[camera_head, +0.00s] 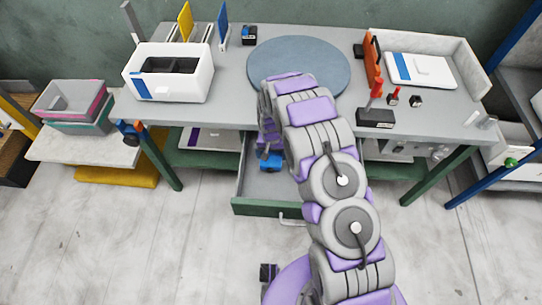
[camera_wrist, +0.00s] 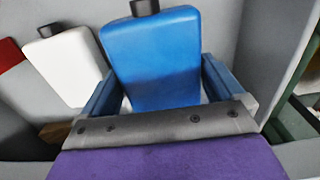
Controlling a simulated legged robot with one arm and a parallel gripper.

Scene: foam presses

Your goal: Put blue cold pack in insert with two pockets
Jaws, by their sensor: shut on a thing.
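The blue cold pack (camera_wrist: 152,58), a flat block with a black cap, is between the two blue fingers of my gripper (camera_wrist: 162,82) in the wrist view. My gripper is shut on it. In the head view, the blue pack (camera_head: 271,164) shows small below my gripper (camera_head: 266,153), over the open drawer (camera_head: 268,208). I cannot tell whether the pack touches the drawer floor. The dark insert with two pockets (camera_head: 169,66) sits inside a white box (camera_head: 140,88) on the left of the bench. Its pockets look empty, but their depths are dark.
The bench (camera_head: 225,100) carries a round blue-grey disc (camera_head: 300,64), a black-and-red tool (camera_head: 376,116) and a white tray (camera_head: 420,70). Drawer walls surround my gripper.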

